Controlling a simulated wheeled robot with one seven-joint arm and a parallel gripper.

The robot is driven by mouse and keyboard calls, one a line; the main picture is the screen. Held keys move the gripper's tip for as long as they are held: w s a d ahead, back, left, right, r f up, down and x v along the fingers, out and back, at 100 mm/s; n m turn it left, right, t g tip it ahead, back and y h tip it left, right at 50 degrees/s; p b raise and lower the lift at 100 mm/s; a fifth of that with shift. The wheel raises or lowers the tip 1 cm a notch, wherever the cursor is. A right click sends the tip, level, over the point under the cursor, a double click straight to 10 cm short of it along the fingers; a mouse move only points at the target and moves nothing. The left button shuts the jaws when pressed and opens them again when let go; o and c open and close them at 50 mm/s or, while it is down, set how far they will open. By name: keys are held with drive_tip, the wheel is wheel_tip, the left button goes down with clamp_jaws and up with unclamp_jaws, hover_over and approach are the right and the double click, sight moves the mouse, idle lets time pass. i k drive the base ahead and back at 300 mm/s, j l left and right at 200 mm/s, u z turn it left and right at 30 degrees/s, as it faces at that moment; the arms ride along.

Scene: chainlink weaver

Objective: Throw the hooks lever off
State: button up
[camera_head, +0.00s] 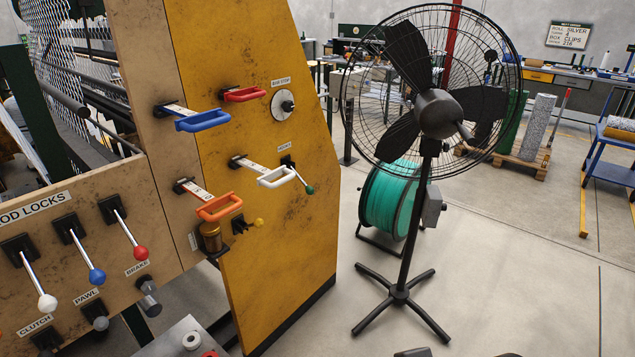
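The hooks lever (298,174) is a small dark lever with a green ball knob, on the yellow machine panel (240,60). It slants down to the right, with the knob at its lower end. A small label (284,147) that seems to read HOOKS sits just above it. A white handle (274,178) sticks out close to its left. Two dark shapes (412,352) poke in at the bottom edge, well below and right of the lever. They may be part of my arm or gripper; too little shows to tell. Nothing touches the lever.
Blue (203,120), red (245,94) and orange (219,207) handles project from the machine near the lever. Clutch, pawl and brake levers (90,262) are at the left. A pedestal fan (438,115) and a green reel (388,205) stand right of the panel. Floor between is clear.

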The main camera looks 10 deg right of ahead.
sight(310, 190)
drive_tip(key=i+l+u, duration=0.15)
drive_tip(key=i+u, duration=0.25)
drive_tip(key=i, duration=0.2)
drive_tip(key=i+l+u, duration=0.85)
drive_tip(key=i, duration=0.2)
